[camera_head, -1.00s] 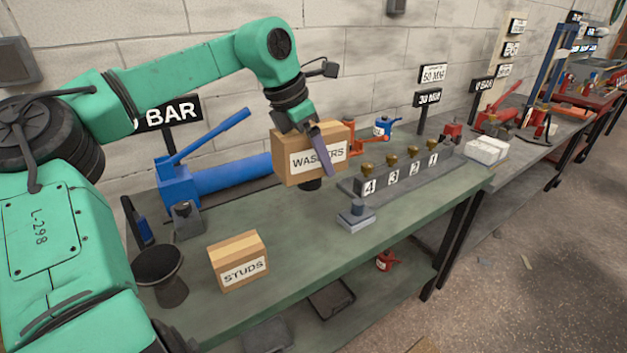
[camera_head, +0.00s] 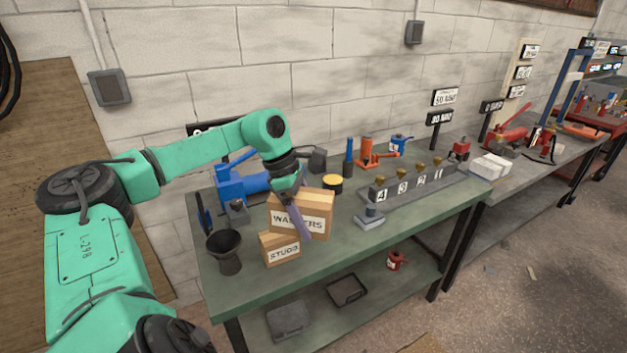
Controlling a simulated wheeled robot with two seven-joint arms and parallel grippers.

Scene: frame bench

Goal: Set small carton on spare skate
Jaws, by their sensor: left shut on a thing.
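My left gripper (camera_head: 297,208) is shut on the larger cardboard carton marked WASHERS (camera_head: 317,228), with a finger across its label side. It is over the bench; I cannot tell whether the carton touches the top. The smaller carton marked STUDS (camera_head: 281,249) stands upright on the bench, just left of and in front of the WASHERS carton in the picture. My right gripper is not in view.
A black funnel-like cup (camera_head: 225,253) stands at the left of the green bench (camera_head: 340,265). A blue jack (camera_head: 231,183) and a yellow-topped black cylinder (camera_head: 332,183) are behind. A numbered rail (camera_head: 420,188) runs at the right. The bench front is clear.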

